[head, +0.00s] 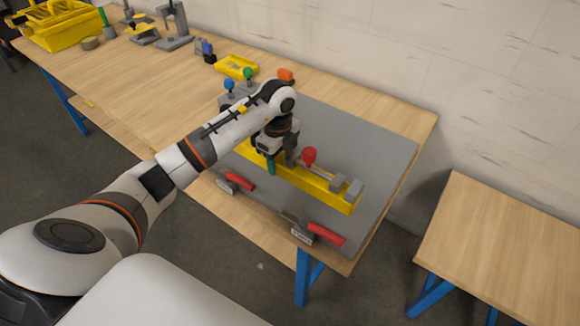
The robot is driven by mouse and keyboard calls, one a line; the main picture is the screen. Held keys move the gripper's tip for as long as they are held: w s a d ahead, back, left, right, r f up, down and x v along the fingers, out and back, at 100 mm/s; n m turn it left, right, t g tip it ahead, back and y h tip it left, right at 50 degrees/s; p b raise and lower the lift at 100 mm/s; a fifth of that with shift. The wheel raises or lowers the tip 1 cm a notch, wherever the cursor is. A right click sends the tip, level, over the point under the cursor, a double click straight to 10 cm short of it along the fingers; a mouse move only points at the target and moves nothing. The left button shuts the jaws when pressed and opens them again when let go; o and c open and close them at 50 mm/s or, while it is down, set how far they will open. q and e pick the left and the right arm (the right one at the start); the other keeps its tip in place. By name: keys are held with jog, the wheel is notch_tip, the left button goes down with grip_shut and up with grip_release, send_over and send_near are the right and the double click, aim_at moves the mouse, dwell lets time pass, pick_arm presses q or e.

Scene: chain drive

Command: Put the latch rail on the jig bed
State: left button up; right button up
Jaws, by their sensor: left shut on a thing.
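A long yellow bar, which I take as the latch rail (317,187), lies lengthwise over the grey plate, which I take as the jig bed (375,150). Grey blocks sit at the rail's right end, and a red knob (309,156) shows beside its middle. My left gripper (272,163) points down and is shut on the rail toward its left part. My arm and wrist hide some of the rail's left end. I cannot tell whether the rail touches the plate or hangs just above it. My right gripper is not in view.
Two clamps with red handles (325,233) (240,181) stand along the plate's front edge. A yellow tray (237,66) and a yellow crate (58,25) stand farther back. The bench's left part is mostly clear.

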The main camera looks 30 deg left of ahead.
aim_at(280, 182)
pick_arm(q)
notch_tip(280, 182, down, 2)
jog(key=shift+f, duration=0.2)
notch_tip(280, 182, down, 3)
jog(key=shift+p, duration=0.3)
jog(key=shift+f, duration=0.25)
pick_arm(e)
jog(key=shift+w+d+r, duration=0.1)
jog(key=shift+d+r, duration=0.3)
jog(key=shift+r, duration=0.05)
pick_arm(q)
jog(key=shift+f, duration=0.2)
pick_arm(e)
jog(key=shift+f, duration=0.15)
pick_arm(q)
jog(key=o, duration=1.4)
jog(key=shift+o, duration=0.2)
jog(key=shift+r, duration=0.1)
